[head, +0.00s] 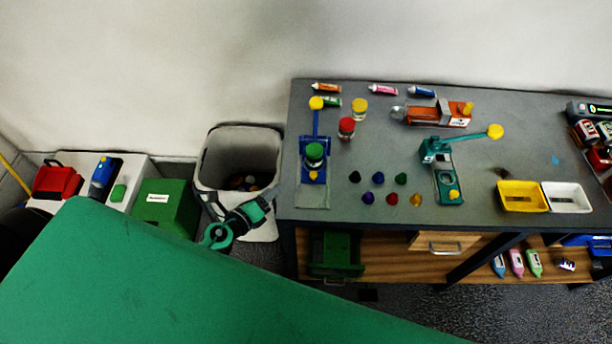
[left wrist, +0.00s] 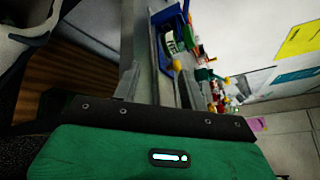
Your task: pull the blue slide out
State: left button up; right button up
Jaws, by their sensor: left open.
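Blue parts also show in the left wrist view (left wrist: 168,30), beyond the fingers. My left gripper (head: 264,206) is beside the table's left edge, over the bin's front, apart from the press. In the left wrist view my left gripper (left wrist: 157,84) has its two fingers spread with nothing held between them. My right gripper is not in view.
The grey table (head: 400,205) also bears a teal lever press (head: 446,180), jars, tubes, small coloured pieces and a yellow tray (head: 521,196). A white bin (head: 212,165) stands left of it. A green box (head: 165,203) is farther left. A drawer (head: 440,241) is under the tabletop.

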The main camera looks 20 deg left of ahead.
aim_at(312, 174)
pick_arm(q)
notch_tip(312, 174, up, 5)
jog(key=s+d+m+g+h, duration=0.2)
jog(key=m+g, duration=0.1)
jog(key=m, duration=1)
jog(key=p+x, duration=0.3)
jog(key=x, duration=1.1)
jog(key=shift+d, duration=0.1)
grip_shut()
